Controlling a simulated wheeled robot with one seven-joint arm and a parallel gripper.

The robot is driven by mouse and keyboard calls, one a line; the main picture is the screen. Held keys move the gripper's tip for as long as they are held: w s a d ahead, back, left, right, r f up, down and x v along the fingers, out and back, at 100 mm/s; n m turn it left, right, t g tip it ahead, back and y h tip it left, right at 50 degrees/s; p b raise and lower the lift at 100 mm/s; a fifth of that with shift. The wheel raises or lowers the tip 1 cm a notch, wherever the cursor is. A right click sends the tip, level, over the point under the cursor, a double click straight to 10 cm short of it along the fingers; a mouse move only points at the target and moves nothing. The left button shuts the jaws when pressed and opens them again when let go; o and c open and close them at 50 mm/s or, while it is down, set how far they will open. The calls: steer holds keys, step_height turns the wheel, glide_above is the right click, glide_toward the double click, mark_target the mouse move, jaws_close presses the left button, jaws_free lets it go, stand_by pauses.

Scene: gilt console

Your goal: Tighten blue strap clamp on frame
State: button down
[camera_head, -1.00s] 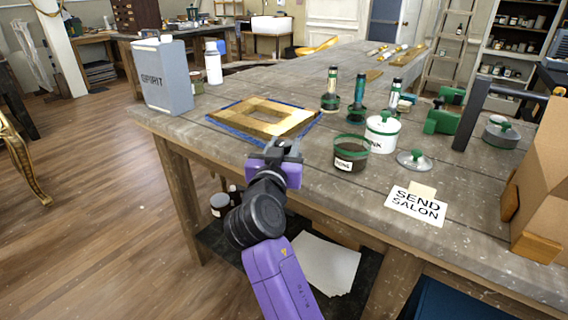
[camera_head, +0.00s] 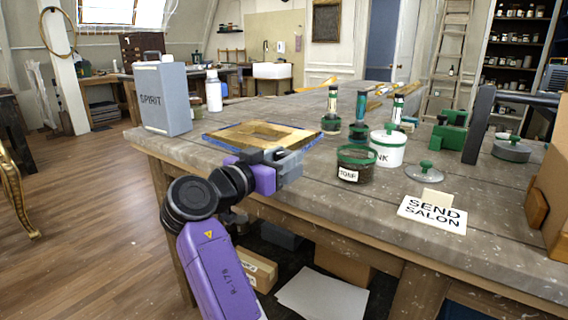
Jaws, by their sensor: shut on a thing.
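A gilt frame (camera_head: 232,133) lies flat on the near left part of the wooden workbench. The blue strap (camera_head: 217,144) shows as a thin band around its outer edge. My gripper (camera_head: 287,160) is at the frame's near right corner, low over the bench. It is shut on the strap clamp there. The jaws and wrist hide the clamp's body and that corner, so the grip itself cannot be seen clearly.
A grey SPIRIT can (camera_head: 162,98) and a white bottle (camera_head: 214,91) stand left of the frame. A tub with a green rim (camera_head: 356,165), a white pot (camera_head: 388,148) and green-collared bottles (camera_head: 331,108) stand close to the right.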

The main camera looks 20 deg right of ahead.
mark_target(278, 159)
stand_by(0.4)
steer(key=c, duration=0.9)
jaws_free()
steer(key=shift+p+v, duration=0.45)
steer(key=shift+v, duration=3.4)
